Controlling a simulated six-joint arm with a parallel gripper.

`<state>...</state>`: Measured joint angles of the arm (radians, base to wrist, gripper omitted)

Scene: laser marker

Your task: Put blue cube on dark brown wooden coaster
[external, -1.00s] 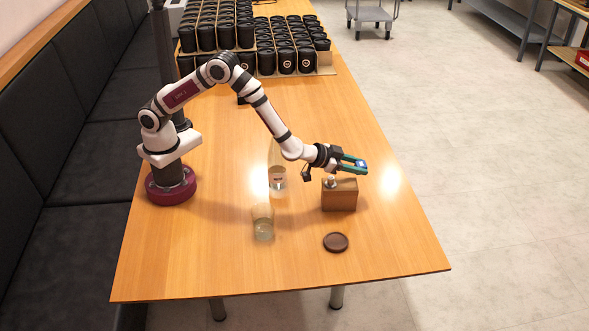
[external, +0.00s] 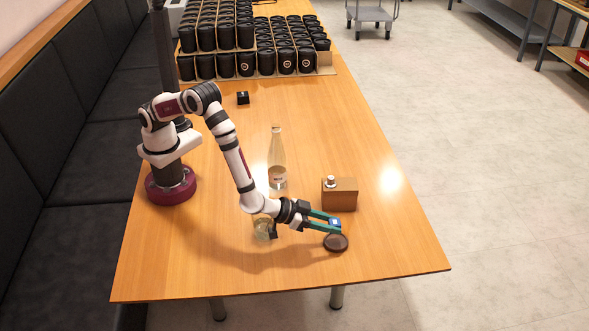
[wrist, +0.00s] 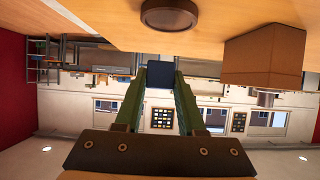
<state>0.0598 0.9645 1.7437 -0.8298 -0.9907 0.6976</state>
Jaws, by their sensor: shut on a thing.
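My gripper (external: 334,223) is shut on the blue cube (external: 335,224) near the front of the table. The dark brown round coaster (external: 336,243) lies flat on the table just in front of the cube in the external view. In the wrist view the cube (wrist: 160,75) is dark blue between the green fingertips (wrist: 160,79), and the coaster (wrist: 169,14) shows above it, with a gap between them in the picture. The cube looks held above the table; its exact height over the coaster I cannot tell.
A brown box (external: 340,195) with a small knob on top stands behind the gripper. A clear bottle (external: 277,165) stands left of it, and a glass (external: 262,227) is partly hidden by my arm.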

